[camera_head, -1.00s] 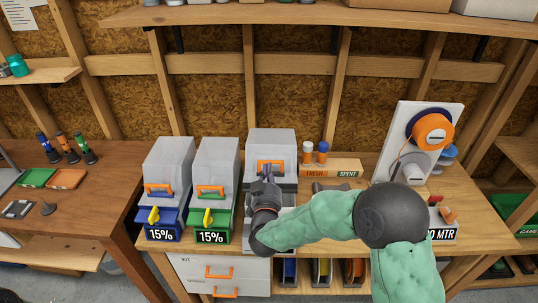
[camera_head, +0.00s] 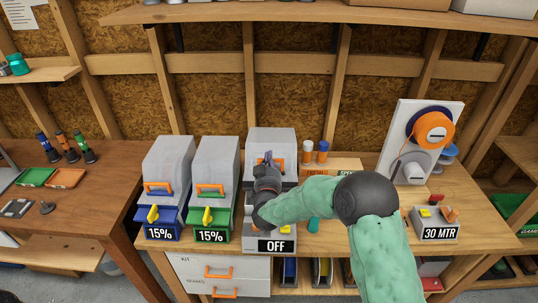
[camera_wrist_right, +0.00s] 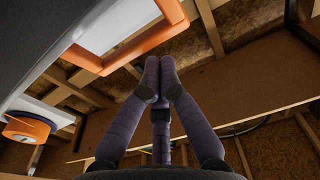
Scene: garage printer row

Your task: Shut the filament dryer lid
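My left gripper is out of view.
Blue (camera_head: 162,222) and green (camera_head: 210,222) dryers stand closed to the left, each reading 15%. A FRESH/SPENT block (camera_head: 345,164) stands to the right. A shelf (camera_head: 300,15) runs above.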

